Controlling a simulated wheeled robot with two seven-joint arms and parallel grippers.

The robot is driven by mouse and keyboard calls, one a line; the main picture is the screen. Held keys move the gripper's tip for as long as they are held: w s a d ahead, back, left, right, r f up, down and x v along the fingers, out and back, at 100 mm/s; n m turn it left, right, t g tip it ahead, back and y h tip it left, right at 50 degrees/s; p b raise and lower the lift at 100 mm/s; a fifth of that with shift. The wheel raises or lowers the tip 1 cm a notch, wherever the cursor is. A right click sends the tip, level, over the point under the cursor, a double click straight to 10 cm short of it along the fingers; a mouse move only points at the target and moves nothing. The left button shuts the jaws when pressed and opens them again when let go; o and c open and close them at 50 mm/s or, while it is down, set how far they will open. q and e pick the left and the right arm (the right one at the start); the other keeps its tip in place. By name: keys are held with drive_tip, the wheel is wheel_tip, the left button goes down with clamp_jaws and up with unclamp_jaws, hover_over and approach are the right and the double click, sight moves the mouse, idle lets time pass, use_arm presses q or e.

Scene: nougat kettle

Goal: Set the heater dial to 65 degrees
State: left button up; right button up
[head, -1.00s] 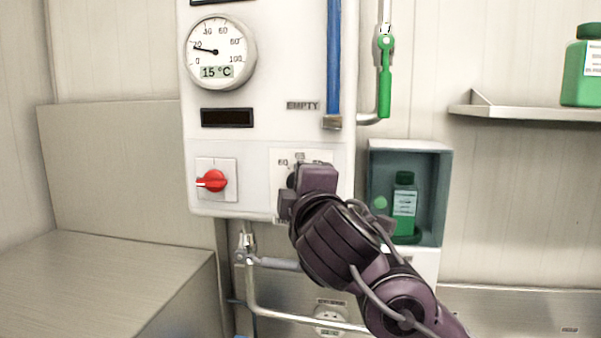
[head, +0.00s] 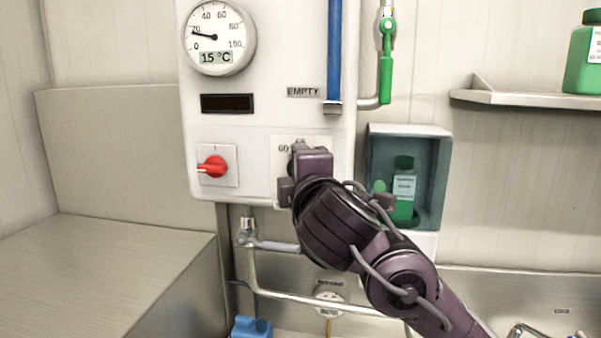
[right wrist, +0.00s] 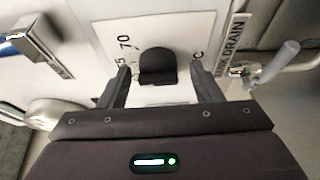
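The heater dial is a black knob (right wrist: 158,66) on a white scale plate; it shows in the right wrist view, with a printed 70 on its left side. In the head view the plate (head: 284,140) is partly covered by my right gripper (head: 298,168), and the knob is largely hidden. In the right wrist view my right gripper (right wrist: 162,82) is open, one finger on each side of the knob, with gaps between. The knob's exact setting cannot be read. My left gripper is not in view.
A round gauge (head: 220,38) reads 15 °C. A red rotary switch (head: 213,167) sits left of the plate. A green-handled valve (head: 387,70) and an open box (head: 438,170) with a green bottle (head: 404,190) are to the right. A pipe (head: 310,298) runs below.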

drive_tip(key=s+d+b, duration=0.1)
drive_tip(key=s+b, duration=0.2)
drive_tip(key=s, duration=0.4)
drive_tip(key=shift+s+d, duration=0.25)
drive_tip(key=shift+s, duration=0.05)
